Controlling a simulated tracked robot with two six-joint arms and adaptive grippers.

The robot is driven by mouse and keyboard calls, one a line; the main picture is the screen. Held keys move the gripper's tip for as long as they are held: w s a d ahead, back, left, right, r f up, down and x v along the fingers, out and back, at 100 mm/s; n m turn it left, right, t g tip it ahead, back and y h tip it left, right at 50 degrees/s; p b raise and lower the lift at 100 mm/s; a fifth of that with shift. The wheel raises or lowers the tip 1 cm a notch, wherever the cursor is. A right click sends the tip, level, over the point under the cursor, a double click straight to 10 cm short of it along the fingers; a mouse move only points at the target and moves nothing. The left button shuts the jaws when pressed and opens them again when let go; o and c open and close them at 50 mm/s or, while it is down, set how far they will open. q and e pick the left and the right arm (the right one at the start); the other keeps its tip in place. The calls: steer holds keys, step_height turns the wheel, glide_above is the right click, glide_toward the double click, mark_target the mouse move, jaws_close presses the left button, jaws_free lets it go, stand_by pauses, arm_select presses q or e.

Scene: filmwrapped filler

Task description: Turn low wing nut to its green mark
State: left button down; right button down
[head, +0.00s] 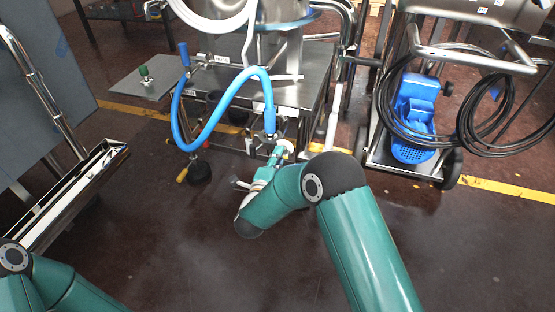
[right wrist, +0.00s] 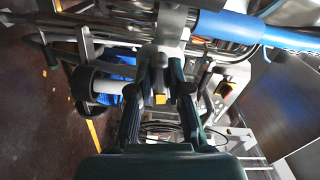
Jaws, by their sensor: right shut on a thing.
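My right gripper (head: 281,149) reaches in low at the front of the steel cart, just below the lower end of the blue hose (head: 232,88). In the right wrist view its fingers (right wrist: 160,68) close together at a metal fitting (right wrist: 172,25) under the hose. The low wing nut is mostly hidden between the fingers, and its wings cannot be made out. A small orange-yellow patch (right wrist: 160,99) shows between the fingers. I cannot make out the green mark. My left arm shows at the bottom left corner; its gripper is out of view.
The steel cart (head: 316,72) carries a vessel and pipes close around my right gripper. A trolley with a blue pump (head: 413,112) and coiled black hoses (head: 500,97) stands to the right. A steel trough (head: 75,190) is at left. The dark floor in front is clear.

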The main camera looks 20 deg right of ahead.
steer(key=m, duration=0.7)
steer(key=shift+s+d+f, duration=0.1)
steer(key=shift+d, duration=0.05)
steer(key=shift+f+m, duration=0.1)
steer(key=shift+m, duration=3.5)
steer(key=shift+s, duration=0.1)
steer(key=c, duration=1.2)
jaws_free()
steer(key=shift+o, duration=0.5)
steer(key=shift+r, duration=0.2)
steer(key=v, duration=1.2)
